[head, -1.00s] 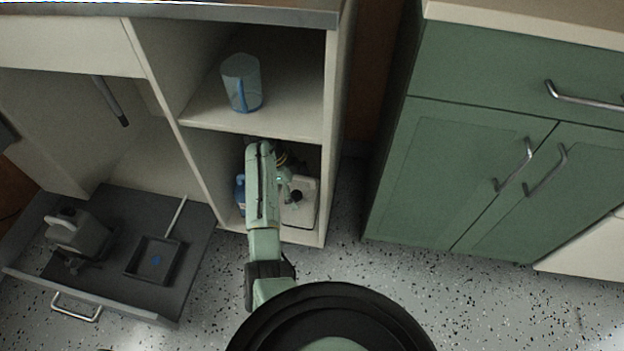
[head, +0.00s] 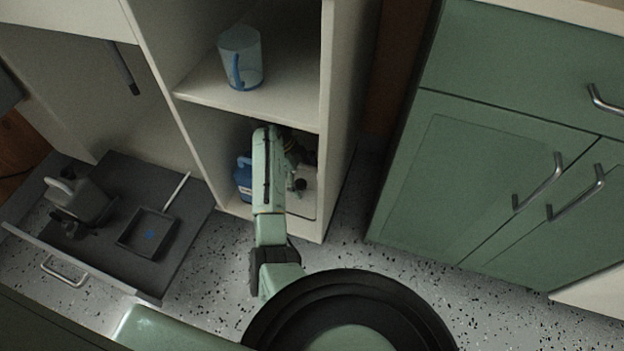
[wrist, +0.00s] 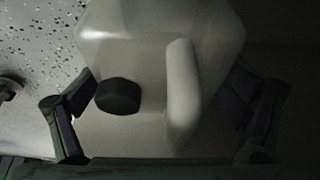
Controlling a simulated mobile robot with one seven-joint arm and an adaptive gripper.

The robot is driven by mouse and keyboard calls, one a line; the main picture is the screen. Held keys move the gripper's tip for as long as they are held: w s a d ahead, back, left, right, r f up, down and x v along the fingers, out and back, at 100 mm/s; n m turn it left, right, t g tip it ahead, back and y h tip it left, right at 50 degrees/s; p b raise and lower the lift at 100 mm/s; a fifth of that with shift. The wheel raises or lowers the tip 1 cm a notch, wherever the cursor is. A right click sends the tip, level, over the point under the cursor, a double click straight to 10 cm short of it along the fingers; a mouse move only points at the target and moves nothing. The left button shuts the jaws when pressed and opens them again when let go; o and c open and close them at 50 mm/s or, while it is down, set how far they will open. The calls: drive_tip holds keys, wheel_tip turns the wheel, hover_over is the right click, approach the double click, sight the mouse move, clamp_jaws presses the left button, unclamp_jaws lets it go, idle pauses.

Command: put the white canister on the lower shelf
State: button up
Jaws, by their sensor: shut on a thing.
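The white canister (wrist: 212,50), with a black cap and a moulded handle, fills the middle of the wrist view. My gripper (wrist: 166,82) has one finger on each side of it and is shut on it. In the head view the canister (head: 309,198) is in the lower compartment of the open cabinet, at its right side, partly hidden by my arm. The lower shelf (head: 238,207) shows only at its front edge. I cannot tell whether the canister touches the shelf floor.
A blue jug (head: 244,178) stands left of my arm in the lower compartment. A clear pitcher with a blue handle (head: 240,58) stands on the upper shelf. An open drawer (head: 185,235) at left holds a grey canister (head: 85,203) and a tray (head: 148,233). Green cabinet (head: 450,170) at right.

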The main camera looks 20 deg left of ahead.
drive_tip(key=shift+f, duration=0.1)
drive_tip(key=o, duration=1.5)
drive_tip(key=shift+o, duration=0.2)
drive_tip(key=p+v, duration=0.3)
drive_tip(key=v, duration=0.5)
drive_tip(key=shift+f, duration=0.1)
